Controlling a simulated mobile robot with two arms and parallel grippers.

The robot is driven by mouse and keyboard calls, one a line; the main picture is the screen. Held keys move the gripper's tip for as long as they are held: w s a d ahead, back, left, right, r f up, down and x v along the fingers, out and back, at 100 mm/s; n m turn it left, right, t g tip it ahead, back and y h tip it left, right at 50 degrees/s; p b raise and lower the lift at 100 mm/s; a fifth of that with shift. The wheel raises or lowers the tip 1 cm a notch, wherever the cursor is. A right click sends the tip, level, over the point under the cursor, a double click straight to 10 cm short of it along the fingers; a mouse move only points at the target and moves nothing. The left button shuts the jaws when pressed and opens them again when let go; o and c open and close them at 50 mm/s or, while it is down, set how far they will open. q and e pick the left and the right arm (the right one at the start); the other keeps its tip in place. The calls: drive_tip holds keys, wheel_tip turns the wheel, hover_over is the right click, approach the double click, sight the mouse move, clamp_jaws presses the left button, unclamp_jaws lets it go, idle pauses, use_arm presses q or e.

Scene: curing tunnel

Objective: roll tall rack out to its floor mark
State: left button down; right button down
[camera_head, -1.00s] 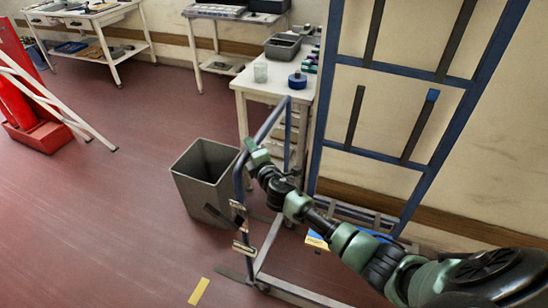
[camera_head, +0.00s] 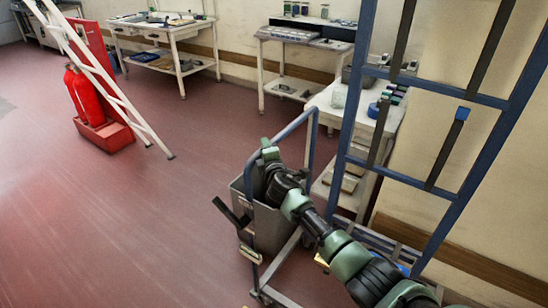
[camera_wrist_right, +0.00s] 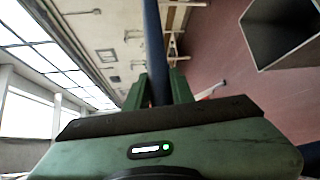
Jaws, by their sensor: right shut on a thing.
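The tall rack is a blue metal frame (camera_head: 487,150) with dark rungs, at the right of the head view, standing on a low wheeled base. A blue push handle (camera_head: 288,132) rises at its left end. My right gripper (camera_head: 266,160) is at the handle's near upright. In the wrist view the dark blue bar (camera_wrist_right: 154,60) runs between the fingers of the right gripper (camera_wrist_right: 155,88), which are shut on it. My left gripper is not in view. A scrap of yellow (camera_head: 247,307) shows at the bottom edge; I cannot tell whether it is the floor mark.
A grey bin (camera_head: 268,228) stands right behind the handle; I cannot tell whether they touch. A white side table (camera_head: 326,110) is behind the rack. Red extinguishers (camera_head: 84,98) and a white ladder (camera_head: 110,82) stand left. The red floor at left is open.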

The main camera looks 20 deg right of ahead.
drive_tip(key=shift+w+a, duration=0.25)
idle(0.3)
drive_tip(key=c, duration=1.2)
unclamp_jaws()
drive_tip(key=shift+w+a, duration=0.1)
drive_tip(key=shift+w, duration=0.05)
drive_tip(key=s+r, duration=0.1)
drive_tip(key=s, duration=0.6)
drive_tip(key=shift+s+a, duration=0.35)
drive_tip(key=shift+s, duration=0.05)
